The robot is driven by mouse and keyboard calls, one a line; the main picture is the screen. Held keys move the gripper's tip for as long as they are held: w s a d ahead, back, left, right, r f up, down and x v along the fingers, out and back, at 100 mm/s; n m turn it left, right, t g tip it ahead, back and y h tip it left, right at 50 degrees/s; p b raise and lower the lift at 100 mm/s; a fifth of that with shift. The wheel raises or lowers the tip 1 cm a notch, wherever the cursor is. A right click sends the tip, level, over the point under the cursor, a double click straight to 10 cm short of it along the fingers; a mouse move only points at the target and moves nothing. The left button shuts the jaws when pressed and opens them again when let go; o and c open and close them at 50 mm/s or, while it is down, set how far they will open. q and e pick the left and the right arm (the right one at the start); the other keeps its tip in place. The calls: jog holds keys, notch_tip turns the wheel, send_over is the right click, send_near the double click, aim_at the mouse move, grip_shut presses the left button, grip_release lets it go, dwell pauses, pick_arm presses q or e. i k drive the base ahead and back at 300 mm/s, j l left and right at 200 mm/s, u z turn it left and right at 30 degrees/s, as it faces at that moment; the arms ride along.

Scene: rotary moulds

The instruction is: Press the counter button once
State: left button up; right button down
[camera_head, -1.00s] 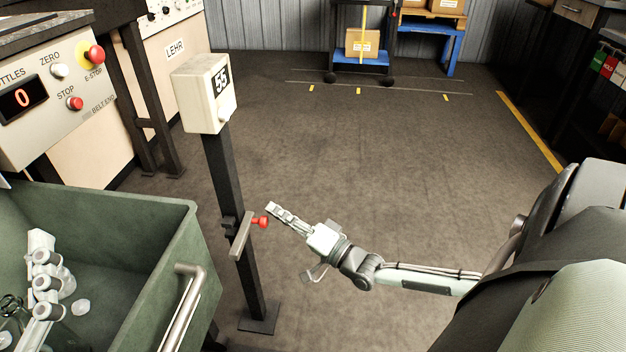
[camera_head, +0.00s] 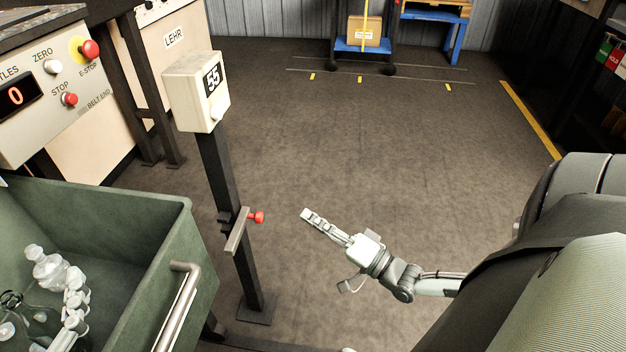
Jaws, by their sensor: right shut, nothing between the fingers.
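A pale counter box (camera_head: 196,92) showing 55 stands on a dark post (camera_head: 222,180). It has a small pale knob (camera_head: 214,113) low on its display side. A red button-like knob (camera_head: 257,217) sticks out to the right from a bracket (camera_head: 237,231) lower on the post; I cannot tell which is the counter button. My right gripper (camera_head: 306,214) is shut and empty, pointing left, apart from the red knob and to its right.
A panel (camera_head: 35,110) at the upper left has a red 0 display and several buttons. A cart (camera_head: 362,45) stands far back. Floor right of the post is clear.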

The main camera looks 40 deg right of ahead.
aim_at(216, 112)
jog(key=k+l, duration=0.15)
jog(key=k, duration=0.35)
jog(key=k+l, duration=0.2)
jog(key=k, duration=0.25)
jog(key=k+l, duration=0.15)
jog(key=k, duration=0.35)
